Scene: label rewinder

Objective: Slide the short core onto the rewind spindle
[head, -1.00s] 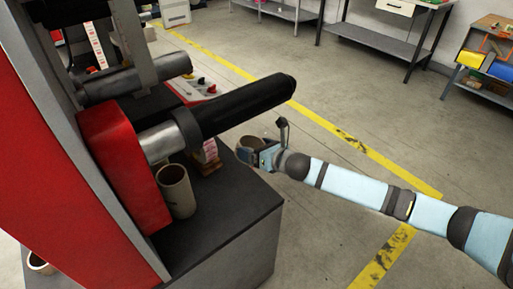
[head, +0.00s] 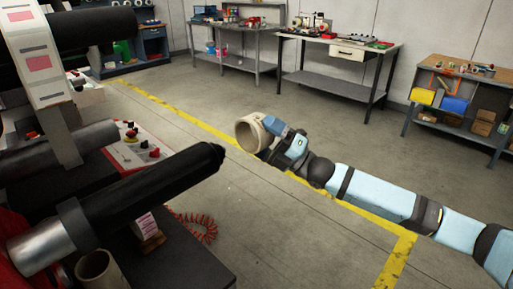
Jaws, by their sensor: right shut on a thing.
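The rewind spindle (head: 150,188) is a black cylinder that points up and to the right from its metal collar on the machine. Its free end is bare. My right gripper (head: 268,137) is shut on the wall of a short tan cardboard core (head: 243,136). The core is held in the air to the right of the spindle's tip and apart from it, its open end facing left toward the machine. My left gripper is not in the head view.
A second tan core (head: 100,268) stands upright on the dark machine top (head: 180,262), below the spindle. A small label box (head: 148,228) and a red coiled hose (head: 200,226) are near it. A control panel (head: 135,150) lies behind the spindle. Open floor surrounds my right arm.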

